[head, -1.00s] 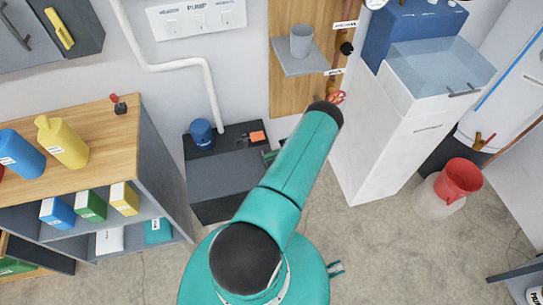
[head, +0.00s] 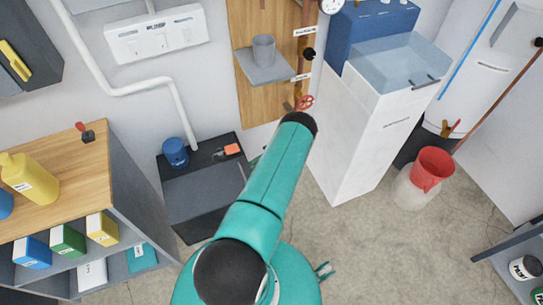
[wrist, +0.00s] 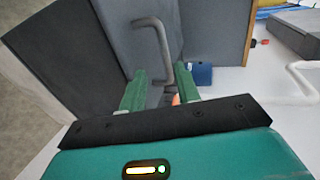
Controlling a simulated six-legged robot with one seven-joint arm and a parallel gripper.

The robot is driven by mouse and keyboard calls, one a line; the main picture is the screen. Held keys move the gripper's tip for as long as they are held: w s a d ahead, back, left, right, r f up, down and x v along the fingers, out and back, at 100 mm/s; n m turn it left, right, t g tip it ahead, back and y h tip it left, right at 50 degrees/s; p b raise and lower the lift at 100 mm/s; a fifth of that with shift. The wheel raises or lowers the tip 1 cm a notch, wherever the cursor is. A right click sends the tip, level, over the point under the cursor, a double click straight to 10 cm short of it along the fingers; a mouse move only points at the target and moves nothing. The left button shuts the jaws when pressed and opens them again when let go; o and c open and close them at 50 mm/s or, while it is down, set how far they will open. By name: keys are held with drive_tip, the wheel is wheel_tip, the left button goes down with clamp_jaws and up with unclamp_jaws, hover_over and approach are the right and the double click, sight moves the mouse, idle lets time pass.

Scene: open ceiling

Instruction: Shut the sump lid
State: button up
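The sump is a dark box on the floor against the wall, with a grey lid panel (head: 205,190) at its front in the head view. How far the lid is raised is hard to tell. In the wrist view a dark panel (wrist: 75,55) fills the left, and a bent grey handle (wrist: 166,45) stands just beyond the fingertips. My gripper (wrist: 160,88) is open, its two green fingers apart, with nothing clearly held. Whether a finger touches the handle cannot be told. In the head view my arm hides most of the gripper.
A blue pump (head: 175,152) and an orange item (head: 232,149) sit at the sump's back. A wood-topped shelf (head: 75,185) stands left. A white sink cabinet (head: 365,130) and red bucket (head: 432,168) stand right. A white pipe (head: 180,110) runs down the wall.

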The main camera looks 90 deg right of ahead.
drive_tip(key=v, duration=1)
drive_tip(key=shift+a, duration=0.1)
